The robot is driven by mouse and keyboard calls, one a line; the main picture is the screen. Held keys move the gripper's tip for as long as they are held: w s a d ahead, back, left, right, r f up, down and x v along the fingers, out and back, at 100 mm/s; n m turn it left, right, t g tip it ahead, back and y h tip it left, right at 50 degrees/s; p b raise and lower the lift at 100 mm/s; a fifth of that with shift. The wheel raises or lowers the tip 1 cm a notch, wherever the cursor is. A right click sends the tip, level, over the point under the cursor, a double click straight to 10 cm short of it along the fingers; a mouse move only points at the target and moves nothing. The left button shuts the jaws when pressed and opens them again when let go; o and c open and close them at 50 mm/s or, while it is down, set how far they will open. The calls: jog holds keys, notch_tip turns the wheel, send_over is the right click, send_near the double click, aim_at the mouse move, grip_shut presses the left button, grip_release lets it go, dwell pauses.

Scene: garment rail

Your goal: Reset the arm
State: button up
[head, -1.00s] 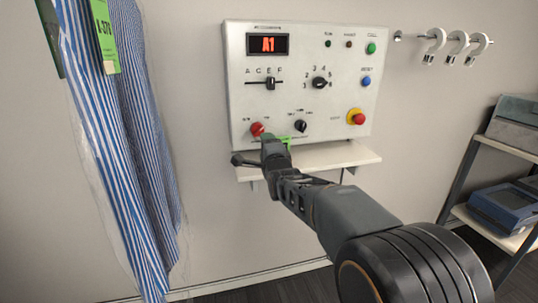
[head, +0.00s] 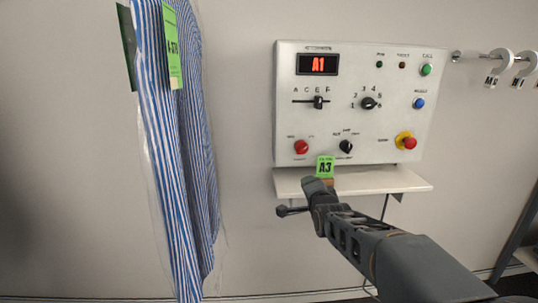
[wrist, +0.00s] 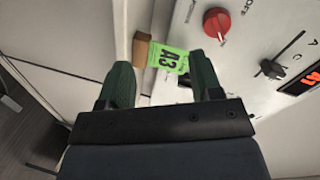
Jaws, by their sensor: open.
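My gripper (head: 316,186) is in front of the small white shelf under the control panel. In the wrist view its two dark green fingers (wrist: 162,82) are apart with nothing held between them. A green A3 tag (head: 325,166) stands in a small brown block (head: 329,181) on the shelf, just beyond the gripper. In the wrist view the tag (wrist: 169,58) and block (wrist: 141,46) lie beyond the fingertip gap. My forearm runs back to the lower right.
The control panel (head: 350,125) shows A1 and carries a red knob (head: 301,147) and several buttons. The white shelf (head: 385,181) juts out below it. A bagged striped shirt (head: 180,150) hangs at left. White hooks (head: 497,68) sit on a rail at right.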

jog(key=s+f+n+g+p, duration=0.5)
jog(key=s+n+g+p, duration=0.3)
jog(key=s, duration=0.5)
jog(key=s+r+n+g+p, duration=0.4)
jog(key=s+r+p, duration=0.6)
jog(key=s, duration=0.4)
jog(key=shift+a+r+n+p, duration=0.2)
jog(key=shift+r+n+p, duration=0.1)
jog(key=shift+n+p, duration=0.5)
